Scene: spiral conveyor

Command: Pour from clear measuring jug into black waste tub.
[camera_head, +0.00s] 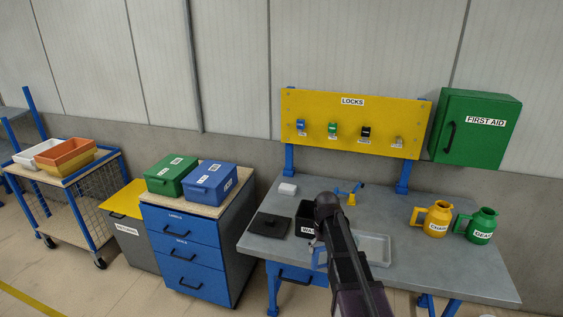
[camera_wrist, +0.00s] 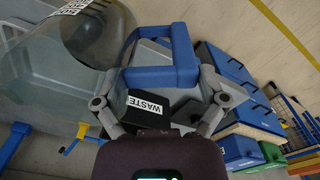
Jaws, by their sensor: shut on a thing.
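My gripper (camera_wrist: 161,101) is shut on the blue handle (camera_wrist: 160,78) of the clear measuring jug (camera_wrist: 55,85), which fills the left of the wrist view. The jug's body is see-through; I cannot tell how much is in it. The black waste tub (camera_wrist: 145,106) with its white WASTE label shows behind the handle, between the fingers. In the head view the tub (camera_head: 306,212) stands on the grey table, partly hidden by my arm.
A flat black lid (camera_head: 269,226) lies left of the tub. Yellow (camera_head: 437,216) and green (camera_head: 482,223) jugs stand at the table's right.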

